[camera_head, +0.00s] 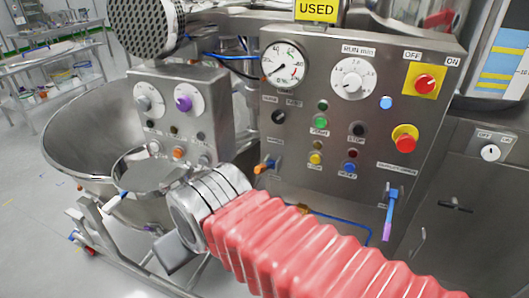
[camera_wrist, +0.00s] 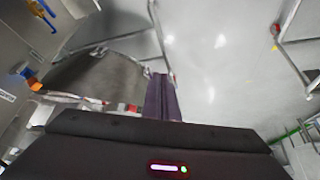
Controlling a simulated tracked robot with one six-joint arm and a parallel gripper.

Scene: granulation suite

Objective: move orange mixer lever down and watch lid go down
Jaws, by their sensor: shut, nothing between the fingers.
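The orange mixer lever (camera_head: 264,167) sticks out to the left from the lower left of the steel control panel, with a blue part at its base. What looks like the same lever (camera_wrist: 33,80) shows at the left of the wrist view. My gripper (camera_wrist: 161,78) is shut and empty, its dark fingers held together, apart from the lever. In the head view my arm's red bellows and metal wrist show below and left of the lever; the fingers cannot be made out there. I cannot clearly identify the mixer lid.
A large steel bowl (camera_head: 85,125) stands left of the panel on a wheeled frame. A smaller panel (camera_head: 180,110) with dials stands beside it. A blue-handled lever (camera_head: 389,215) hangs at the main panel's right. Open floor (camera_head: 35,225) lies at the left.

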